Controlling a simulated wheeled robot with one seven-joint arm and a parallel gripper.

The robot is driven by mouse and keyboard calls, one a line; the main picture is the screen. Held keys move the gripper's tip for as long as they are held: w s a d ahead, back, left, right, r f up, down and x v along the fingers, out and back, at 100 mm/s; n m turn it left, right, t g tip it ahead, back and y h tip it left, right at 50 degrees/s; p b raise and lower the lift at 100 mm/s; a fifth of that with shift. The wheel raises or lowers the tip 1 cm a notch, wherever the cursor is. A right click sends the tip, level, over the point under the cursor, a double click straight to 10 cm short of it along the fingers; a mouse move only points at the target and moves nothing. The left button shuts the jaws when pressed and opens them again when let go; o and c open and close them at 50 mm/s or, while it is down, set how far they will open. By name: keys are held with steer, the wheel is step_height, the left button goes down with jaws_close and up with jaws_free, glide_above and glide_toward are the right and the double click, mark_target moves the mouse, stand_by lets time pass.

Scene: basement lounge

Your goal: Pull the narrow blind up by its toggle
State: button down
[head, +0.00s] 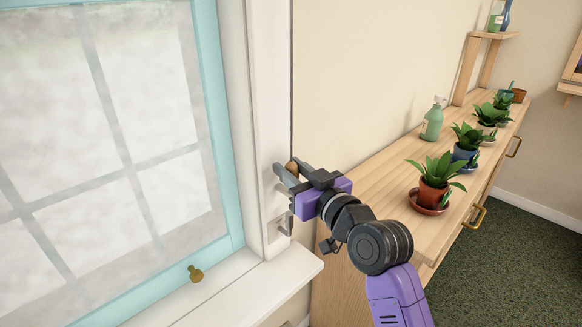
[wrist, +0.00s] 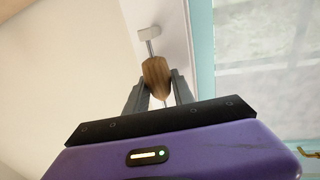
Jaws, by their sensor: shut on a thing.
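The toggle (wrist: 156,75) is a small brown wooden piece held between my gripper's two grey fingers in the wrist view. In the head view only a bit of the toggle (head: 292,167) shows at the fingertips. My gripper (head: 283,177) is shut on it, beside the white window trim. A thin dark cord (head: 291,80) runs down the wall edge to it from above. The teal-framed window (head: 216,120) is at the left. A pale, hazy surface (head: 110,110) fills its panes; I cannot tell clearly where the blind's lower edge is.
A metal hook-like fitting (head: 284,228) is on the trim below my gripper. A wooden cabinet (head: 385,180) with potted plants (head: 436,175) and a green spray bottle (head: 432,120) stands at right.

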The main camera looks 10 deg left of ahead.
steer(key=shift+f, duration=0.5)
steer(key=c, duration=1.1)
jaws_free()
steer(key=shift+o, duration=0.2)
steer(key=shift+r, duration=0.15)
steer(key=shift+s+d+r, duration=0.1)
steer(key=v, duration=0.7)
steer(key=shift+s+d, duration=0.15)
steer(key=shift+s, duration=0.05)
